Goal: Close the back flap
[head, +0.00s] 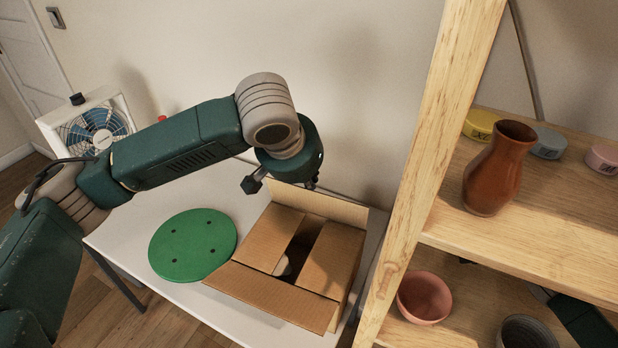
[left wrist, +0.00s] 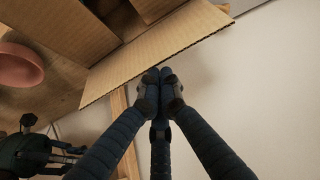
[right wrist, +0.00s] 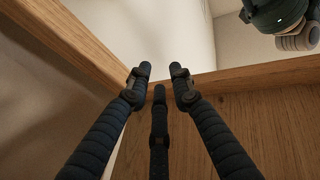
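The cardboard box (head: 345,285) stands open on the white table. Its back flap (head: 318,203) stands up, leaning outward. The left and right flaps are folded inward with a dark gap between them; the front flap (head: 270,296) sticks outward. My left gripper (head: 286,172) is above and behind the back flap, its fingertips hidden there in the head view. In the left wrist view its fingers (left wrist: 160,76) are together at the back flap's edge (left wrist: 155,55); contact is unclear. My right gripper (right wrist: 161,72) is open and empty near the wooden shelf, away from the box.
A green disc (head: 192,245) lies left of the box. A wooden shelf (head: 430,150) stands close on the right, holding a brown vase (head: 497,170), a pink bowl (head: 424,298) and several small tins. A wall is behind the table.

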